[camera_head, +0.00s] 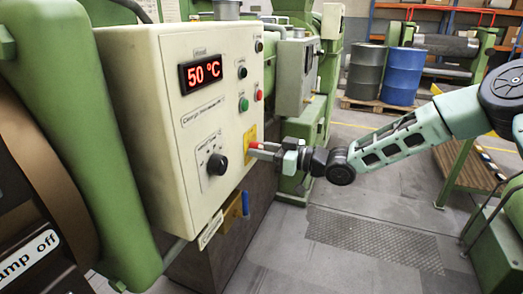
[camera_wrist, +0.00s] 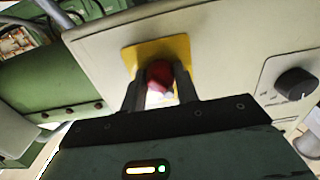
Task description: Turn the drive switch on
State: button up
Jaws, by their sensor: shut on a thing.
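A red switch knob (camera_wrist: 159,74) sits on a yellow plate (camera_wrist: 136,54) on the front of the cream control box. In the head view, the knob (camera_head: 254,145) shows at the box's right edge, with part of the yellow plate (camera_head: 248,134) above it. My gripper (camera_wrist: 160,82) is shut on the red knob, with one finger on each side of it in the wrist view. In the head view, my gripper (camera_head: 262,150) reaches the knob from the right. The fingers hide parts of the knob and plate, and I cannot read the switch's setting.
The cream box (camera_head: 180,130) has a red display (camera_head: 203,73) reading 50 °C and a black dial (camera_head: 217,164), also seen in the wrist view (camera_wrist: 296,84). Small buttons line its right side. A blue drum (camera_head: 402,77) and a grey drum (camera_head: 366,72) stand behind. The floor is open.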

jog(key=shift+m, duration=0.3)
jog(key=m+p, duration=0.2)
jog(key=m, duration=0.4)
jog(key=shift+r+p, duration=0.15)
jog(key=shift+p, duration=0.2)
jog(key=m+p, duration=0.1)
jog(key=m, duration=0.3)
jog(key=shift+m+p, duration=0.5)
jog(key=shift+m, duration=1.1)
jog(key=o, duration=1)
jog(key=shift+d, duration=0.1)
jog(key=b+v, duration=0.3)
jog(key=v, duration=1.4)
jog(key=shift+s+d, duration=0.15)
